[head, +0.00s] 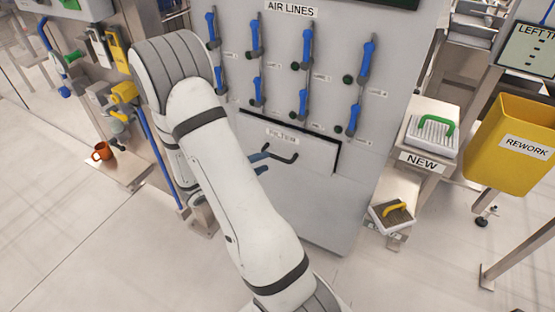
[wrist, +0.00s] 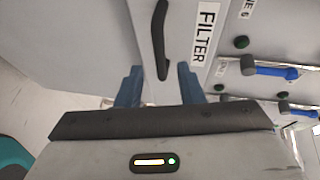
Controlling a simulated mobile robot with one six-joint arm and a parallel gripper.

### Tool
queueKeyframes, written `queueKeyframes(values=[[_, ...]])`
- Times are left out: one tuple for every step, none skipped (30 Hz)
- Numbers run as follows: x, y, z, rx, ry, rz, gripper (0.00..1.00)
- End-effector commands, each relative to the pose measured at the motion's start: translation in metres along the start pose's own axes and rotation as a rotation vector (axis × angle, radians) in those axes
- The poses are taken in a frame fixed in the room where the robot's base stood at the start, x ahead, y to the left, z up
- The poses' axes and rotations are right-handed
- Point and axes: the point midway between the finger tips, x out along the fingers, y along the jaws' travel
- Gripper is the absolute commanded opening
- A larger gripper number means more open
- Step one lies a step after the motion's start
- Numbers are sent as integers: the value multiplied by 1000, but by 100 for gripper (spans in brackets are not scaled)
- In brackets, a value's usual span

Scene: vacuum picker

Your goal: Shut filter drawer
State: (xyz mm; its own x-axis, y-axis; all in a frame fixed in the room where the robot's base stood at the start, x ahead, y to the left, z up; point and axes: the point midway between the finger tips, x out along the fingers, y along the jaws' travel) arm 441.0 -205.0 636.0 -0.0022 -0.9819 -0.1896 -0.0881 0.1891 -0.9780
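The filter drawer (head: 310,158) is a grey panel low on the air-lines cabinet. A dark gap shows along its top and right edges; how far out it stands is hard to tell. Its dark bar handle (head: 283,157) also shows in the wrist view (wrist: 161,40), beside the FILTER label (wrist: 205,35). My gripper (head: 260,163) is in front of the drawer near the handle's left part. In the wrist view its two blue fingers (wrist: 159,78) are apart, with the handle's near end seen between them. Contact with the handle cannot be told.
Blue valve levers (head: 308,65) hang in rows above the drawer. To the right are a NEW shelf (head: 422,161) with a filter (head: 432,132), another filter (head: 392,214) lower down, and a yellow REWORK bin (head: 515,145). An orange mug (head: 101,151) stands at left. Floor in front is clear.

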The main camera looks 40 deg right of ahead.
Motion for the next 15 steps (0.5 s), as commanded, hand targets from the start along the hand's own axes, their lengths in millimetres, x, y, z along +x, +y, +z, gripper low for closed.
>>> queueKeyframes(values=[[10,2,-1,3,6,1,34],[15,2,-1,3,6,1,34],[22,3,-1,4,7,2,34],[27,2,-2,4,7,1,34],[32,2,-2,4,6,1,34],[38,2,-2,4,7,1,34],[42,2,-2,4,6,1,34],[46,2,-2,4,6,1,34],[50,2,-2,4,7,2,34],[53,2,-2,4,5,2,34],[55,1,-1,4,5,2,34],[58,1,-2,4,5,2,34],[60,1,-2,4,5,2,34],[61,1,-2,4,5,2,34],[61,0,-2,4,4,2,34]])
